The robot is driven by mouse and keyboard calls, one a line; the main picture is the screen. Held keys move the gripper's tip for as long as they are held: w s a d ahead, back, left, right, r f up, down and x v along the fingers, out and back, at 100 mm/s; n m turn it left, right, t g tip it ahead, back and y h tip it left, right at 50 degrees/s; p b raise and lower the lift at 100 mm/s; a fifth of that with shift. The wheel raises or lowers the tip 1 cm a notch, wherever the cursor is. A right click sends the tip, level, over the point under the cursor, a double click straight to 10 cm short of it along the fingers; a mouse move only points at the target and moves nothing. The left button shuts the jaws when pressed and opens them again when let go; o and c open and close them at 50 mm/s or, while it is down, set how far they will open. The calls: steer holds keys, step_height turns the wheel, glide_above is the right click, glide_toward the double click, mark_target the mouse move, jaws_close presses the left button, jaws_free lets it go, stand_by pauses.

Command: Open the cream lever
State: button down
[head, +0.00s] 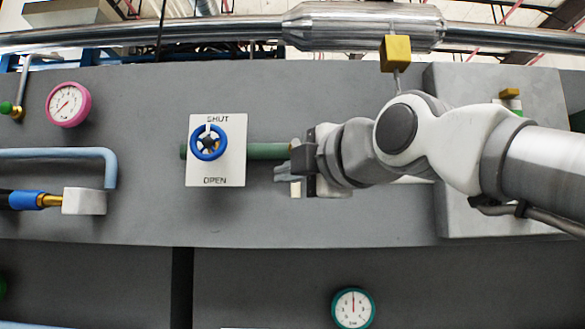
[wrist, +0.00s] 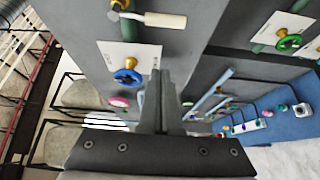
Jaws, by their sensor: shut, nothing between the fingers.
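The cream lever (wrist: 165,19) shows at the top of the wrist view, a short pale bar lying crosswise beside a metal and brass fitting (wrist: 117,10). My gripper (wrist: 160,80) is shut and empty, its dark fingers together below the lever in that view and apart from it. In the head view my gripper (head: 284,172) is in front of the grey panel, just right of the blue handwheel's plate. A small pale patch shows behind the fingers there; I cannot tell whether it is the lever, as my arm covers that area.
A blue handwheel (head: 208,142) sits on a white plate (head: 232,176) marked SHUT and OPEN, on a green pipe (head: 268,151). A pink gauge (head: 68,104) is left, a teal gauge (head: 353,308) below. A yellow block (head: 396,53) hangs above my arm.

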steer(key=p+x, duration=0.3)
steer(key=x, duration=0.5)
steer(key=d, duration=0.4)
steer(key=shift+d, duration=0.15)
steer(key=shift+s+d, duration=0.15)
steer(key=shift+d, duration=0.05)
